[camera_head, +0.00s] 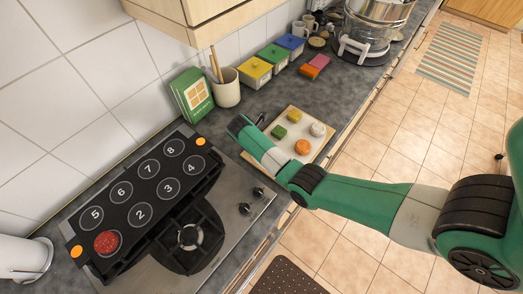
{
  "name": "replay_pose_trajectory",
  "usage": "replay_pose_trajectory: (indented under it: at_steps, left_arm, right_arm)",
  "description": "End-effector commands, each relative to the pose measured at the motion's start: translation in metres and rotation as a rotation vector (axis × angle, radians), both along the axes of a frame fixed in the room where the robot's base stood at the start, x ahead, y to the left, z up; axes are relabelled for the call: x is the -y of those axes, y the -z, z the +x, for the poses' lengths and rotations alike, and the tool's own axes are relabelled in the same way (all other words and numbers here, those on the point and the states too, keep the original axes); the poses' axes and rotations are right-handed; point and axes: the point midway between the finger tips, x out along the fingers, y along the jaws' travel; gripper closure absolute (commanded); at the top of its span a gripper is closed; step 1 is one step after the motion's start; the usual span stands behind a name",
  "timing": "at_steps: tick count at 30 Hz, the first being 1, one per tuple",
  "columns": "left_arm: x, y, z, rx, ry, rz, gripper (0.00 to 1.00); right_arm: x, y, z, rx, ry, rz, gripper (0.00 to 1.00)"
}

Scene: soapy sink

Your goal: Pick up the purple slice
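I see no purple slice in the head view. A light cutting board (318,147) lies on the counter with a yellow piece (294,117), a green piece (279,131), a white piece (318,129) and an orange round piece (302,147) on it. My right arm comes in from the right and reaches over the board's left corner. The end of that arm, with the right gripper (247,122), is dark and small beside the board; its fingers cannot be made out. My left gripper is not in view.
A stove with a numbered black panel (147,190) is at left. A utensil crock (227,88), a green book (191,95), and yellow, green and blue boxes (254,72) line the wall. Pink and orange blocks (319,62) lie behind the board.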

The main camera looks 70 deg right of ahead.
Motion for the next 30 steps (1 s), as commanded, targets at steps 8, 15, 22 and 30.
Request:
replay_pose_trajectory:
  at_steps: [8, 15, 22, 30]
  left_arm:
    - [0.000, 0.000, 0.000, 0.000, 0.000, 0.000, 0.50]
    - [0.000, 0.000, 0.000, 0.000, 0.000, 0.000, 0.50]
    - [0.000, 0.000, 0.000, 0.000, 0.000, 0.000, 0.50]
    - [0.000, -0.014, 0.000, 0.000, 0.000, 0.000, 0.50]
  right_arm:
    - [0.000, -0.001, 0.000, 0.000, 0.000, 0.000, 0.37]
    - [0.000, -0.001, 0.000, 0.000, 0.000, 0.000, 0.80]
    - [0.000, -0.001, 0.000, 0.000, 0.000, -0.001, 0.94]
    - [0.000, -0.014, 0.000, 0.000, 0.000, -0.001, 0.94]
